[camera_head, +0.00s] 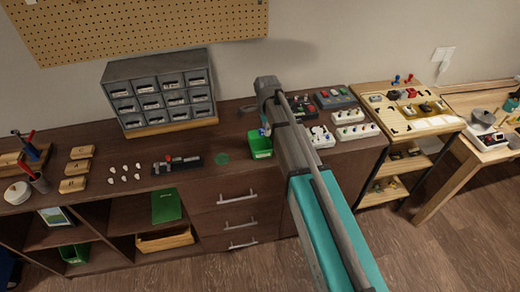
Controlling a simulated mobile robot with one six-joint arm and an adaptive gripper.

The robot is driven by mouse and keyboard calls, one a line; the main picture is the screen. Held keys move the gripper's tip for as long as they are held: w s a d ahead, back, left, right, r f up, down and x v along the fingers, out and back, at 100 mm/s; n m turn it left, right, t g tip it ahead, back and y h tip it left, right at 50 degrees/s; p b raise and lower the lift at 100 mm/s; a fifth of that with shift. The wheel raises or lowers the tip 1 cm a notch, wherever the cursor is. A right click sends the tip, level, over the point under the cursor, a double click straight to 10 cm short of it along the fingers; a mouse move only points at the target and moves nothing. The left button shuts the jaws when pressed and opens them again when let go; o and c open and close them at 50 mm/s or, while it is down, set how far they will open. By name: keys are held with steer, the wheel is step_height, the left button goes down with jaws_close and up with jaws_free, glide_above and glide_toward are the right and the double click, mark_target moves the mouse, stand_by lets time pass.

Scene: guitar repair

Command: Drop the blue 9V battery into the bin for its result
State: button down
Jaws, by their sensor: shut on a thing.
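My gripper (264,124) hangs over the brown counter, just above a small open green bin (261,151). It is shut on a small blue thing, which looks like the 9V battery (263,132), at the bin's back edge. The battery is tiny here and partly hidden by the gripper. I cannot tell whether it is above the rim or slightly inside. My arm covers the counter to the right of the bin.
A black device with a red part (178,163) and a green disc (221,158) lie left of the bin. A grey drawer cabinet (160,92) stands behind. Several pedals (356,131) sit to the right. Another green bin (75,254) is on the lower shelf.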

mark_target(265, 148)
steer(key=shift+f+b, duration=1.6)
steer(key=shift+f, duration=0.35)
steer(key=shift+c, duration=1.6)
jaws_free()
steer(key=shift+r, duration=0.1)
step_height(265, 148, up, 6)
steer(key=p, duration=0.6)
steer(key=shift+r+p, duration=0.25)
steer(key=shift+p, duration=0.05)
steer(key=s+d+r+p, duration=0.2)
steer(key=d+r+p, duration=0.1)
steer(key=d, duration=0.8)
steer(key=s+d+r+p, duration=0.2)
steer(key=d+r+p, duration=0.2)
steer(key=d, duration=0.7)
steer(key=shift+d+r, duration=0.15)
